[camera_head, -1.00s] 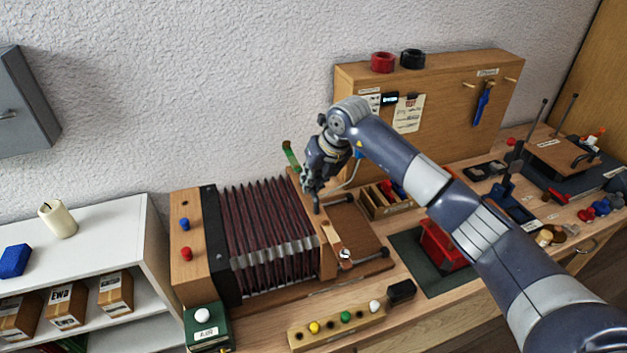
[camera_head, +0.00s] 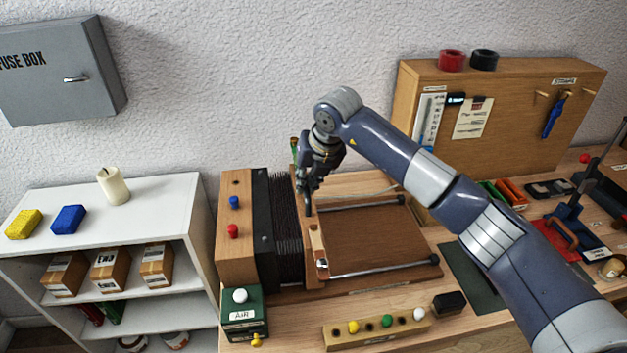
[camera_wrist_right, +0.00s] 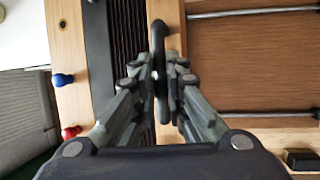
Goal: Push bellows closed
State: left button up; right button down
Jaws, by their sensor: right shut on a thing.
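The bellows (camera_head: 284,230) are dark pleated folds pressed into a narrow band between the fixed wooden end block (camera_head: 236,258) on the left and the moving wooden end board (camera_head: 313,270). In the right wrist view the folds (camera_wrist_right: 127,35) show as thin dark lines. My right gripper (camera_head: 308,208) points down at the moving board. In the right wrist view its fingers (camera_wrist_right: 162,85) are closed around a dark handle (camera_wrist_right: 159,38) on that board. The fingers partly hide the handle. My left gripper is not in view.
Two metal rails (camera_head: 385,268) run along the bare brown base right of the board. A green box marked AIR (camera_head: 243,318) stands at the front left. A wooden strip with coloured knobs (camera_head: 372,331) lies in front. A white shelf (camera_head: 150,200) stands left.

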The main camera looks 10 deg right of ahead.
jog(key=shift+a+r, duration=0.1)
jog(key=shift+a, duration=0.15)
jog(key=c, duration=1.6)
grip_release()
jog(key=shift+c, duration=0.2)
jog(key=shift+a, duration=0.2)
jog(key=shift+d, duration=0.15)
jog(key=shift+d+r, duration=0.1)
jog(key=shift+r, duration=0.15)
jog(key=v, duration=1.1)
jog(key=shift+s, duration=0.2)
jog(key=shift+r, duration=0.15)
